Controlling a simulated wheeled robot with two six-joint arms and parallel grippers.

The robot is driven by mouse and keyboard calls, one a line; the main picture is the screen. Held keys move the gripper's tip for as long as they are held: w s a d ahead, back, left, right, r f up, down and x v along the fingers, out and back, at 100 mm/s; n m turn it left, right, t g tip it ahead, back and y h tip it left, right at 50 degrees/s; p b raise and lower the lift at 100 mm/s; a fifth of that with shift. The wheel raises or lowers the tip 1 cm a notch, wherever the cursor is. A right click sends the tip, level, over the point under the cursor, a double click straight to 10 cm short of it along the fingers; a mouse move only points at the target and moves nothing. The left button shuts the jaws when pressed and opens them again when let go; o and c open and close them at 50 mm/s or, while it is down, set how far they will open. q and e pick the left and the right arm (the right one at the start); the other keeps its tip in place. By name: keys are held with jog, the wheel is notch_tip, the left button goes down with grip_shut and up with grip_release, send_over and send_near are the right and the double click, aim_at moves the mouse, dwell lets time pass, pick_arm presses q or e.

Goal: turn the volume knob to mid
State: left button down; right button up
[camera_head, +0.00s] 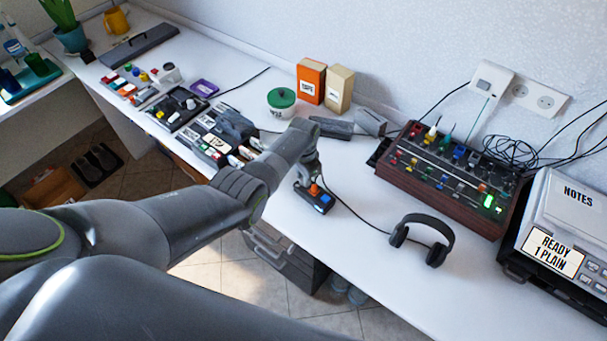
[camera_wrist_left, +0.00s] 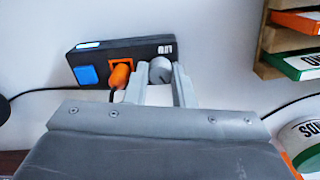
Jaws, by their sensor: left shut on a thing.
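The volume knob (camera_wrist_left: 160,70) is a small round grey knob at one end of a small black box (camera_wrist_left: 107,62). In the wrist view the fingers of my left gripper (camera_wrist_left: 158,80) are shut on the knob, one on each side. The box also carries an orange lever or switch (camera_wrist_left: 121,75), a blue button and a lit strip. In the head view the box (camera_head: 320,202) lies near the front edge of the white desk, and my left gripper (camera_head: 307,180) is over its far end. There the gripper hides the knob. The knob's pointer and scale cannot be read. My right gripper is out of view.
Black headphones (camera_head: 424,238) lie right of the box, with a cable between. A mixer (camera_head: 447,178) and a printer (camera_head: 565,235) stand farther right. A green-lidded pot (camera_head: 281,102) and two boxes stand behind. The desk just right of the box is mostly clear.

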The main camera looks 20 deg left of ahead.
pick_arm(q)
jog(key=m, duration=0.5)
jog(key=shift+m, duration=0.3)
dwell(0.4)
jog(key=c, duration=1.2)
grip_release()
jog(key=shift+r+p, duration=0.55)
notch_tip(320, 180, up, 5)
jog(key=shift+r+p, duration=0.1)
jog(key=shift+p, duration=0.75)
notch_tip(320, 180, up, 11)
jog(key=shift+r, duration=0.1)
